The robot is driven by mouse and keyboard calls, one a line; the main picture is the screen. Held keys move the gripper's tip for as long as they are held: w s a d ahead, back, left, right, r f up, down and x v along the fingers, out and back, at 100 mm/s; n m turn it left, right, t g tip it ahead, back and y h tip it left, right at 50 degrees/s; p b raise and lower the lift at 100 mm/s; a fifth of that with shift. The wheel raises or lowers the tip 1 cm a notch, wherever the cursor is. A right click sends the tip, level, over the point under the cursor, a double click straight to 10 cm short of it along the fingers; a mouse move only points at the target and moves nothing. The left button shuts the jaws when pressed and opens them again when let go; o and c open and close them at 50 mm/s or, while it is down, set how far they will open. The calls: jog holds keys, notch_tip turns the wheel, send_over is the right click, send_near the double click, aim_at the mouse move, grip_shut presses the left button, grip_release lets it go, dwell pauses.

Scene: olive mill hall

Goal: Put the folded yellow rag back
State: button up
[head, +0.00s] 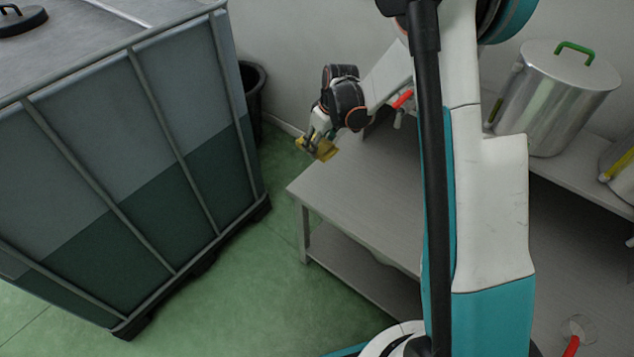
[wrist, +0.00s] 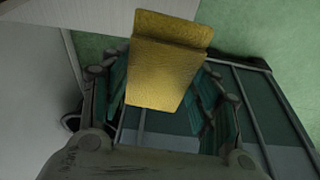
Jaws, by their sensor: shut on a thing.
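The folded yellow rag (head: 324,150) is held in my gripper (head: 312,143), near the back left corner of the metal table (head: 365,205) in the head view. In the wrist view the rag (wrist: 168,70) fills the space between the two fingers of my gripper (wrist: 162,95), which are shut on it. The rag appears raised, with green floor seen around it. Whether part of it is over the tabletop is hard to tell.
A large caged liquid tank (head: 120,150) stands at the left, with a dark bin (head: 250,90) behind it. A steel pot with a green handle (head: 555,95) stands at the right. The visible left part of the tabletop is bare. Green floor (head: 270,280) lies between tank and table.

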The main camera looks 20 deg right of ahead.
aim_at(316, 186)
jog(key=shift+w, duration=0.45)
jog(key=shift+n, duration=0.3)
notch_tip(316, 186, down, 20)
jog(key=b, duration=0.7)
jog(key=shift+r, duration=0.1)
jog(key=shift+w, duration=0.1)
jog(key=o, duration=1)
jog(key=shift+f, duration=0.2)
jog(key=shift+r, duration=0.1)
